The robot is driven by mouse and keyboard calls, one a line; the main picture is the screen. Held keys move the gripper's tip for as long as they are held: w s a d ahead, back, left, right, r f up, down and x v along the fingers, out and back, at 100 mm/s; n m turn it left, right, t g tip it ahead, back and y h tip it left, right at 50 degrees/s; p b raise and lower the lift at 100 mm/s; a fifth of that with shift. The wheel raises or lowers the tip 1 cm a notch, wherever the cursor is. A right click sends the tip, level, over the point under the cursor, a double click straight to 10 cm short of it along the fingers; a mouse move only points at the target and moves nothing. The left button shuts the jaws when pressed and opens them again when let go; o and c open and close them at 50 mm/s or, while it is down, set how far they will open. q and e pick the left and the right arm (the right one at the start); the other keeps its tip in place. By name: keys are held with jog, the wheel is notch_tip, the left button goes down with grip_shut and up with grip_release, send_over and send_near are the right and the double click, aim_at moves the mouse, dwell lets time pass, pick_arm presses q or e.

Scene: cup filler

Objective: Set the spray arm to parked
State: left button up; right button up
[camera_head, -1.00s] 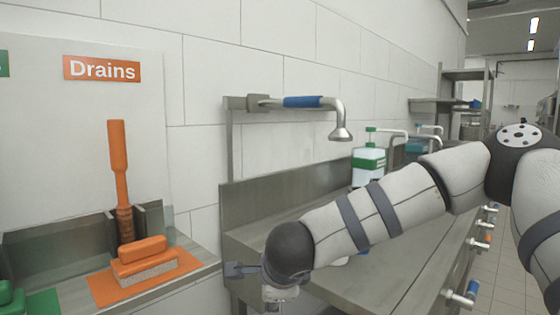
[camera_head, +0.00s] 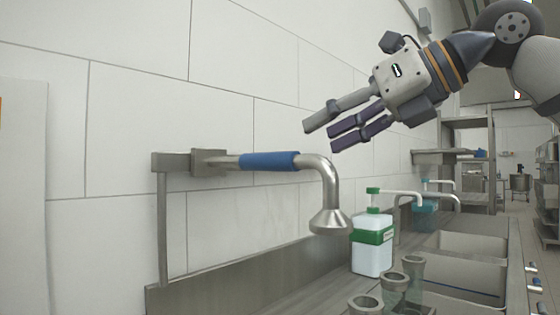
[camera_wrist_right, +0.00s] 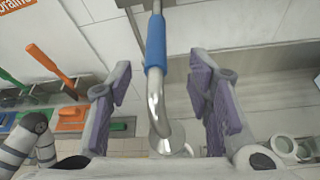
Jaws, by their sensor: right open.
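The spray arm is a metal pipe with a blue sleeve (camera_head: 270,161), fixed to a wall bracket (camera_head: 209,163). It reaches right in the head view and bends down to a flared spray head (camera_head: 331,222). My right gripper (camera_head: 318,138) is open and empty, above and to the right of the sleeve, apart from it. In the right wrist view the blue sleeve (camera_wrist_right: 156,45) and bent pipe (camera_wrist_right: 155,100) show between the spread fingers of my right gripper (camera_wrist_right: 157,85), farther from the camera.
A white and green pump bottle (camera_head: 372,247) stands below and right of the spray head. Several grey cups (camera_head: 394,287) stand in front of it. Sink basins (camera_head: 470,245) run along the right. Cleaning tools (camera_wrist_right: 50,60) hang at left in the wrist view.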

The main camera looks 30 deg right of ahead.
aim_at(274, 158)
jog(key=x, duration=1.1)
jog(key=shift+a+f, duration=0.1)
jog(key=shift+a, duration=0.2)
grip_shut()
